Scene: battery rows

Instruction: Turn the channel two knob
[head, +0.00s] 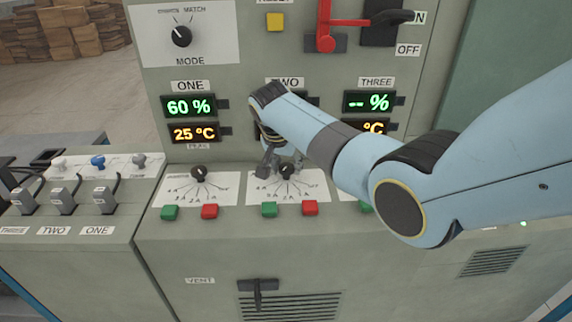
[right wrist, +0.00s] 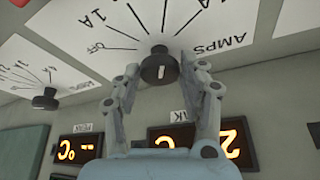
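The channel two knob (right wrist: 160,68) is black and round, on a white dial plate (head: 288,190) with printed lines, below the TWO label (head: 285,82). In the head view my right gripper (head: 280,170) is at this knob and mostly hides it. In the right wrist view my right gripper (right wrist: 160,72) is open, with one finger on each side of the knob. Narrow gaps seem to show between fingertips and knob, but I cannot tell whether either touches. A short pale mark is on the knob's face. My left gripper is not in view.
Channel one's knob (head: 198,171) is to the left; channel three's knob (right wrist: 45,100) shows in the right wrist view. Green (head: 269,209) and red (head: 310,208) buttons sit below the dial. A red lever (head: 326,42) stands above. A vent handle (head: 259,288) is lower down.

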